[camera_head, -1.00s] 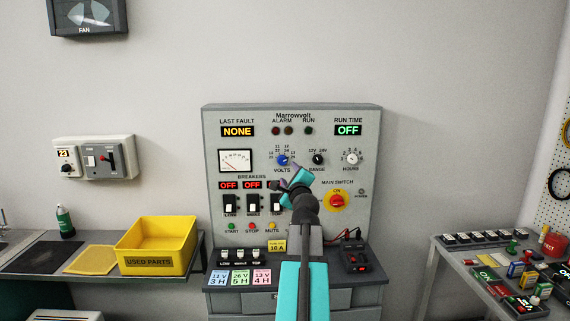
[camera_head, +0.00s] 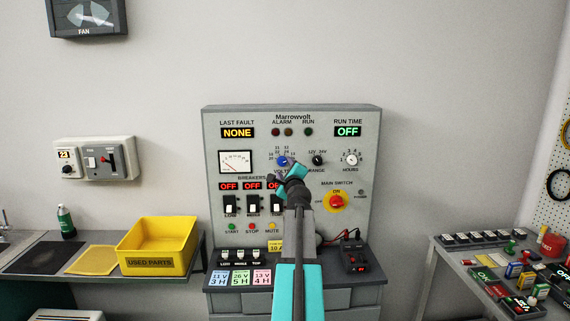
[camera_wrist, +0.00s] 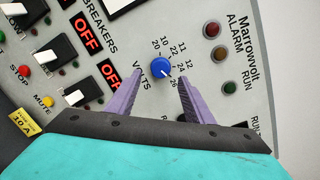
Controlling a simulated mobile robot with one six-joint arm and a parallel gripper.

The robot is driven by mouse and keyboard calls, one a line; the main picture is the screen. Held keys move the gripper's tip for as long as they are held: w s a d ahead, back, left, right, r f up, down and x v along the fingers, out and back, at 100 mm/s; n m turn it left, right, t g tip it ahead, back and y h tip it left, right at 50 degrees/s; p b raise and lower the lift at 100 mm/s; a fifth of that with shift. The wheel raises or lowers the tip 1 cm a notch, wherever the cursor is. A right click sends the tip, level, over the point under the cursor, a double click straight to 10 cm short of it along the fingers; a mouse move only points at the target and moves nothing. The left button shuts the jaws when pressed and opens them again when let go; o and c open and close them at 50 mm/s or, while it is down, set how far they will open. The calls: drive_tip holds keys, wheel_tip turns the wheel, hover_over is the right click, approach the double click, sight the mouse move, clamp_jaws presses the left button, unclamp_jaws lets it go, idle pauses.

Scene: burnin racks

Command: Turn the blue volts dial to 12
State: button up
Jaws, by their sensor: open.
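The blue volts dial (camera_head: 282,160) is on the grey Marrowvolt panel, left of the black range knob. In the wrist view the blue volts dial (camera_wrist: 160,68) has a white mark pointing to the lower right, nearer the 26 label than the 24/12 label. The label for 13 is hidden there. My gripper (camera_wrist: 160,79) is open, its two purple fingers on either side of the dial in the picture. I cannot tell how far the tips are from the panel. In the head view my gripper (camera_head: 284,174) is just below the dial, covering part of the VOLTS label.
The range knob (camera_head: 318,160) and the hours knob (camera_head: 352,159) are to the right of the dial. Breaker switches (camera_head: 230,203) are below left, and the red main switch (camera_head: 336,201) is below right. A yellow bin (camera_head: 158,262) stands on the left bench.

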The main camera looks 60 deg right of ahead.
sight(283, 163)
drive_tip(key=shift+p+x, duration=0.6)
drive_tip(key=shift+x, duration=2.2)
drive_tip(key=shift+c, duration=0.4)
